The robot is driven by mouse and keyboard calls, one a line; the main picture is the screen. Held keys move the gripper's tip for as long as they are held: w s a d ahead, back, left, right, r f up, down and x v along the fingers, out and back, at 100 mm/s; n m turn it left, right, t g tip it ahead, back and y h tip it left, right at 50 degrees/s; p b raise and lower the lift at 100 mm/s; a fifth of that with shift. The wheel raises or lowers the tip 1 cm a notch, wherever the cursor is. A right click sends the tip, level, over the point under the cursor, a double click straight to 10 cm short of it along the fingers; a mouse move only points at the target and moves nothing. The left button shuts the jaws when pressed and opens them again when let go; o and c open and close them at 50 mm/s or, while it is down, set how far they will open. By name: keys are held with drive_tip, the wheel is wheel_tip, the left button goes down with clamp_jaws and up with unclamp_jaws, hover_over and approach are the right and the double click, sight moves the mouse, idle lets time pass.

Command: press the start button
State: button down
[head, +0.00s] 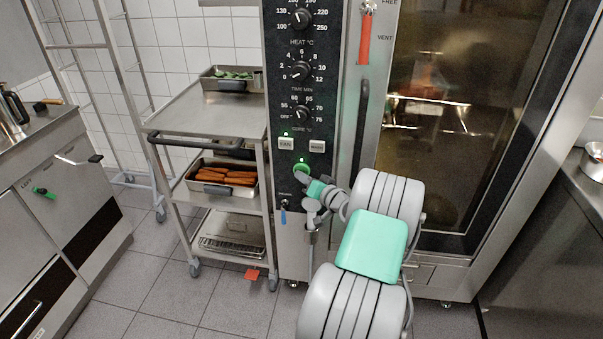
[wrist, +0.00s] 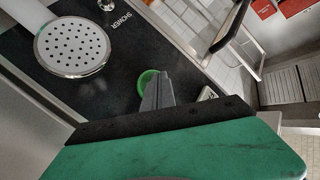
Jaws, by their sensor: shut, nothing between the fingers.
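The start button is a round green button (head: 301,167) low on the oven's black control panel (head: 287,97), below two pale square buttons. It also shows in the wrist view as a green disc (wrist: 146,80), partly hidden behind my fingers. My gripper (head: 304,175) is shut and empty, with its fingertips at the button's lower edge in the head view. In the wrist view the closed fingers (wrist: 157,82) overlap the button's right side. I cannot tell whether they touch it.
A shower head (wrist: 72,46) hangs close to my gripper in the wrist view. Three dials sit higher on the panel. The oven's glass door (head: 450,110) is to the right. A steel trolley (head: 205,112) with trays of food stands left of the panel.

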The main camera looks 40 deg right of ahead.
idle(0.3)
drive_tip(key=shift+s+a, duration=0.5)
drive_tip(key=shift+a, duration=0.15)
drive_tip(key=s+a, duration=0.1)
drive_tip(key=a, duration=0.1)
drive_tip(key=s+a, duration=0.2)
idle(0.3)
drive_tip(key=shift+p, duration=0.3)
